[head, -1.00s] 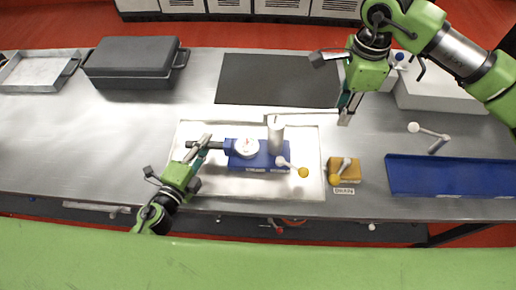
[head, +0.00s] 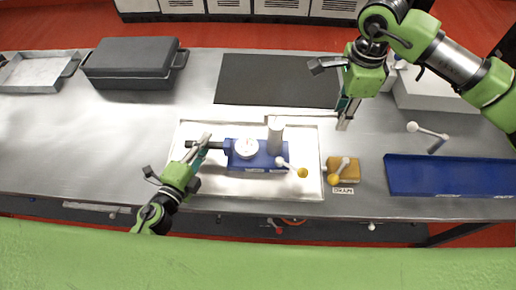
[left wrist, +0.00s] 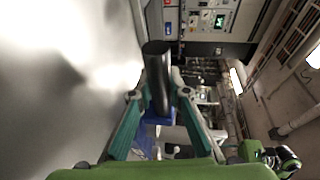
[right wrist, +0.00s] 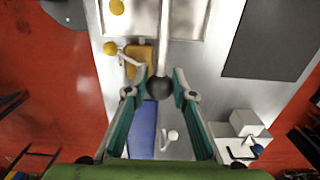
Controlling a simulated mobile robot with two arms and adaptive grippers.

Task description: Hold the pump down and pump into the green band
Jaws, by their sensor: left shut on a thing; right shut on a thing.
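The blue pump (head: 262,161) sits in a shallow metal tray (head: 308,186), with a white round gauge (head: 246,148) on top and a grey upright cylinder (head: 275,137). The gauge's needle and green band are too small to read. My left gripper (head: 204,144) is shut on the pump's black handle (left wrist: 157,75), which sticks out to the left. My right gripper (head: 344,119) is shut on the dark ball end (right wrist: 158,89) of the long grey pump lever (right wrist: 163,45), right of the cylinder. A short lever with a yellow knob (head: 302,173) is at the pump's right end.
A yellow-brown block (head: 346,173) with a yellow-knobbed lever and a label stands right of the tray. A blue tray (head: 440,176) lies further right. A dark mat (head: 275,80) lies behind the pump, and a grey case (head: 132,63) stands back left.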

